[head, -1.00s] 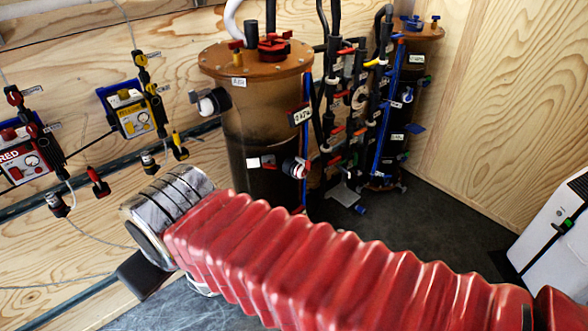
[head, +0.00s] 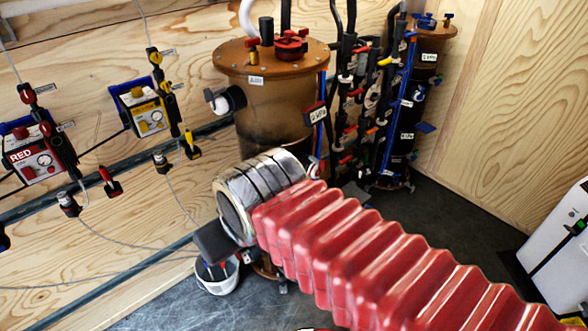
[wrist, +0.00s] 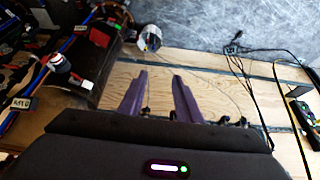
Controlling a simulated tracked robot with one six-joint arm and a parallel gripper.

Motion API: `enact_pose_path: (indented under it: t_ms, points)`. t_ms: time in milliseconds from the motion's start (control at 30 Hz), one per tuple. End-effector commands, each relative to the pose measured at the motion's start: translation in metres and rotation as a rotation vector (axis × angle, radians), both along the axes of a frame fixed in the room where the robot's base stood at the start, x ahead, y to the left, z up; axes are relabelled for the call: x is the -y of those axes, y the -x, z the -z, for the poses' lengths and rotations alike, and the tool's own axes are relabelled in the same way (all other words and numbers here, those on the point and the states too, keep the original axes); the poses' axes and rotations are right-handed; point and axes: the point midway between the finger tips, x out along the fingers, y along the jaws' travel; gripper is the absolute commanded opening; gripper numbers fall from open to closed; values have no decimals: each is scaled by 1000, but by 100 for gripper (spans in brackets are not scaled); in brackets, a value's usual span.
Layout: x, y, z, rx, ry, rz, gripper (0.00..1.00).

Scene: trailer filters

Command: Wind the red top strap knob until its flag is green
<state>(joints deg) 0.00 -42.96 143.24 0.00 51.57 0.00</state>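On the left of the head view, the RED unit (head: 38,160) hangs on the plywood wall, with a red knob (head: 27,93) above it and a pale tag beside the knob. Another red knob (head: 108,181) sits lower, to the right of the unit. I cannot make out a flag or its colour on either. My gripper (wrist: 160,75) shows in the wrist view as two purple fingers, apart with nothing between them. In the head view my arm's silver end is in front of the large tank, right of and well apart from the RED unit; the fingers are not clearly visible there.
A yellow unit (head: 147,111) hangs right of the RED unit. A large brown-lidded tank (head: 272,110) and a smaller dark tank (head: 402,140) with piping stand behind my arm. A white bucket (head: 217,276) is on the floor. A white cabinet (head: 560,245) is at right.

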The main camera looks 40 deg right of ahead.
Motion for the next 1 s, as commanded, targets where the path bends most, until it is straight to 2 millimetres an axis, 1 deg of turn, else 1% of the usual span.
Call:
enact_pose_path:
  t_ms: [200,367,467,500,567,600,667,800,1000]
  points:
    - [0,0,0,0,0,0,31]
    - [1,-4,0,5,-1,5,42]
    - [5,-15,3,19,-1,20,50]
    - [-1,-22,4,29,0,32,52]
    - [1,-34,7,48,0,47,57]
    - [4,-44,10,63,0,60,59]
    - [11,-60,13,89,0,80,59]
    - [30,-98,24,157,-1,132,59]
    - [59,-146,42,253,0,200,59]
